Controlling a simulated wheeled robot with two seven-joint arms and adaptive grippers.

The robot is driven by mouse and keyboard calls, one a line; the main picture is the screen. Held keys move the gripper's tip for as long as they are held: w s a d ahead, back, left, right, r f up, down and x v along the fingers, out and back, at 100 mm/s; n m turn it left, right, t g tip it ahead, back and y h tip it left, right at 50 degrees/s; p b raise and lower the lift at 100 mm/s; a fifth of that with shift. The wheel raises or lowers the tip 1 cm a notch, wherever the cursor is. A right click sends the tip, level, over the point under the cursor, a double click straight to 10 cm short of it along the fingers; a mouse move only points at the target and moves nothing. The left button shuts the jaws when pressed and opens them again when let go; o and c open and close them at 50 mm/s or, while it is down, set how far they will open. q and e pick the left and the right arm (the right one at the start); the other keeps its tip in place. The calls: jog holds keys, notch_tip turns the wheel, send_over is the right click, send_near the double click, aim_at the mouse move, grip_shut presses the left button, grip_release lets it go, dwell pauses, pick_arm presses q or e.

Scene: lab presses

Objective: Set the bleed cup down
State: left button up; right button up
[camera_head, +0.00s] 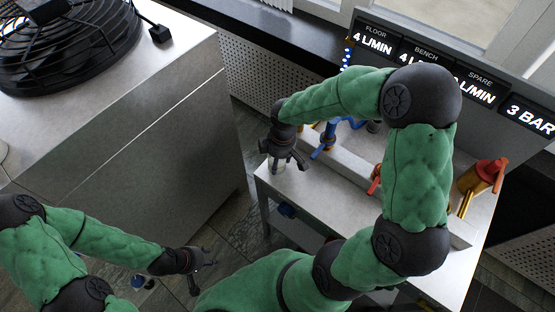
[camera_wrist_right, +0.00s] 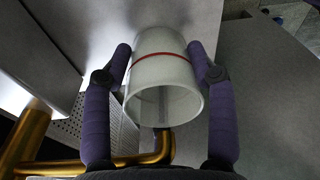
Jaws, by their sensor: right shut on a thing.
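The bleed cup (camera_wrist_right: 165,78) is a pale, translucent cup with a red line around it. In the right wrist view it sits between the two dark fingers of my right gripper (camera_wrist_right: 160,65), which is shut on it. Its open end faces the camera. In the head view my right gripper (camera_head: 283,158) is over the left corner of the bench top, and the cup (camera_head: 277,168) shows just below it, partly hidden. I cannot tell whether its base touches the bench. My left gripper (camera_head: 201,270) is low over the floor, its fingers apart and empty.
The grey bench (camera_head: 305,197) carries blue, red and brass valve fittings, with a red-topped one (camera_head: 484,176) at the right. Brass pipe (camera_wrist_right: 155,152) shows near the cup in the wrist view. A large cabinet (camera_head: 150,130) with a black fan stands left, across a floor gap.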

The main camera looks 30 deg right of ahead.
jog(key=o, duration=1.4)
jog(key=shift+f, duration=0.15)
jog(key=r+p, duration=0.1)
jog(key=r, duration=0.3)
jog(key=r+p, duration=0.2)
jog(key=r, duration=0.2)
jog(key=s+r+p, duration=0.1)
jog(key=r, duration=0.3)
jog(key=shift+d+r+p, duration=0.1)
jog(key=shift+d+p, duration=0.25)
jog(key=shift+p, duration=0.05)
